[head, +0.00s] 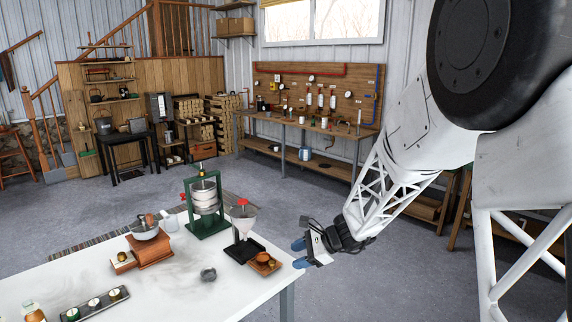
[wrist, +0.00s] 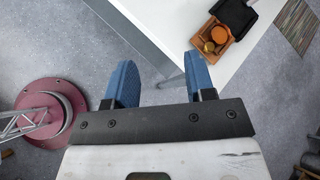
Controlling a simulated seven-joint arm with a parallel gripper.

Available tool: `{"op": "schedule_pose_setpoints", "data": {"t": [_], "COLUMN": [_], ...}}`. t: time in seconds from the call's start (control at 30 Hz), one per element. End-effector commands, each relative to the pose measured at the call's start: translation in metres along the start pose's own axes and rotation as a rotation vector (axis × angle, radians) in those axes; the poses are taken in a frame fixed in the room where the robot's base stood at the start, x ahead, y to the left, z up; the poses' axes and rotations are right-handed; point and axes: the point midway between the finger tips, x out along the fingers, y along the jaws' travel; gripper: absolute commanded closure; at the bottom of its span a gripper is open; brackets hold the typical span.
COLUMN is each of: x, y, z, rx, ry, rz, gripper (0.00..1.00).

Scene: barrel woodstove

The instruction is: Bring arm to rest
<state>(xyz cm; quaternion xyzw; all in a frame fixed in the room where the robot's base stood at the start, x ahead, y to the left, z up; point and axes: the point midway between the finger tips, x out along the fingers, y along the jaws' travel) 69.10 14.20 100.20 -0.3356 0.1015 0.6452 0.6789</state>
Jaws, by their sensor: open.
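My gripper (head: 299,254) is at the end of my white arm, just beyond the right edge of the white table (head: 180,275) in the head view. In the wrist view my gripper (wrist: 160,85) shows two blue fingers spread apart with nothing between them. The gripper touches nothing that I can see. The floor and a table leg show below and beyond the fingers.
Near the table's right corner are a small wooden tray (head: 264,263), a funnel stand (head: 243,232) and a green press (head: 205,207). A wooden grinder (head: 151,247) stands further left. A workbench (head: 310,130) is against the back wall. Open floor lies between.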

Motion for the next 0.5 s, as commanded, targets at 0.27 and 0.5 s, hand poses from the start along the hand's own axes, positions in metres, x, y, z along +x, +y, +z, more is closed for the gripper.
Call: {"op": "schedule_pose_setpoints", "data": {"t": [0.27, 0.5], "x": [-0.045, -0.081], "y": [0.047, 0.090], "z": [0.043, 0.072], "rx": [-0.231, -0.426], "ry": [0.090, 0.173], "rz": [0.103, 0.196], "gripper": [0.50, 0.50]}}
